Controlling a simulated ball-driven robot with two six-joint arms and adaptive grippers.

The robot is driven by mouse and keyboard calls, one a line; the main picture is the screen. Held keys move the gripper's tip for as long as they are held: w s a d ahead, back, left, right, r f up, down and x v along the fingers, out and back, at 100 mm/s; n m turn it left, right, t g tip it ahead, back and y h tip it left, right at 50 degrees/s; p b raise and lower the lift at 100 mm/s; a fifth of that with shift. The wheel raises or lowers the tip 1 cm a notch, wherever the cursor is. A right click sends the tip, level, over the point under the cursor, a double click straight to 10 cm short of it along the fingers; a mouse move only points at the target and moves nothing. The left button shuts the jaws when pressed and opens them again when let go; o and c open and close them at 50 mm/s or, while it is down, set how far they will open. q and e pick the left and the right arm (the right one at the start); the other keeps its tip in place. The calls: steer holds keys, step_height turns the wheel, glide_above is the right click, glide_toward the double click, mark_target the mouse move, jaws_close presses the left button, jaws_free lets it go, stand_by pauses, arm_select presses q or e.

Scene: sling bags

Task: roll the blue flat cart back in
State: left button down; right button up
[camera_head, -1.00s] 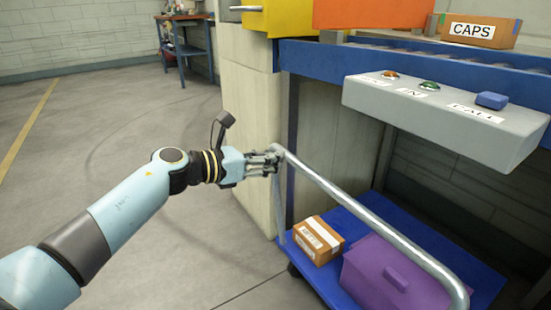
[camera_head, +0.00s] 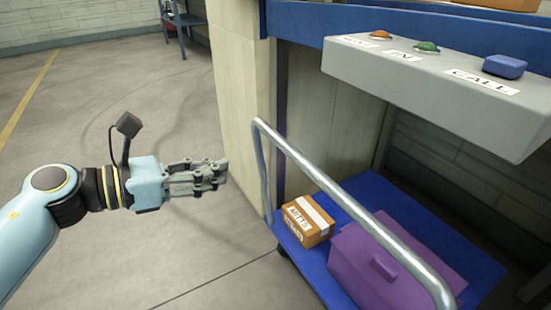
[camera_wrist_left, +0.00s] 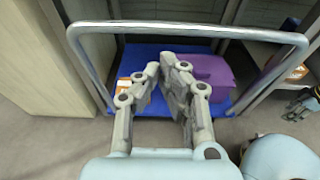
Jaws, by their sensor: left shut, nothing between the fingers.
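The blue flat cart (camera_head: 470,262) stands partly under the counter at the lower right. Its bent metal push handle (camera_head: 330,187) rises at the near side. A small brown carton (camera_head: 308,221) and a purple lidded box (camera_head: 385,268) ride on the deck. My left gripper (camera_head: 224,172) is shut and empty, in the air left of the handle and apart from it. In the left wrist view its fingers (camera_wrist_left: 167,65) point toward the cart, the handle (camera_wrist_left: 190,30) spanning the picture beyond them. A dark jointed part at that view's right edge may be my right gripper; its jaws are unclear.
A grey panel with orange, green and blue buttons (camera_head: 505,66) overhangs the cart. A pale wall block (camera_head: 236,90) stands left of the cart bay. Open floor (camera_head: 110,240) lies to the left. A blue workbench (camera_head: 183,20) is far back.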

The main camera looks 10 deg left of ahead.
mark_target(290, 157)
arm_select(q)
steer(key=b+x, duration=0.2)
steer(key=x, duration=0.9)
steer(key=shift+w+d+f+b, duration=0.15)
steer(key=shift+b, duration=0.25)
steer(key=shift+x, duration=0.75)
arm_select(e)
steer(key=w+a+r, duration=0.2)
steer(key=w+r, duration=0.2)
steer(key=r, duration=0.3)
steer(key=shift+w+t, duration=0.15)
steer(key=shift+t, duration=0.15)
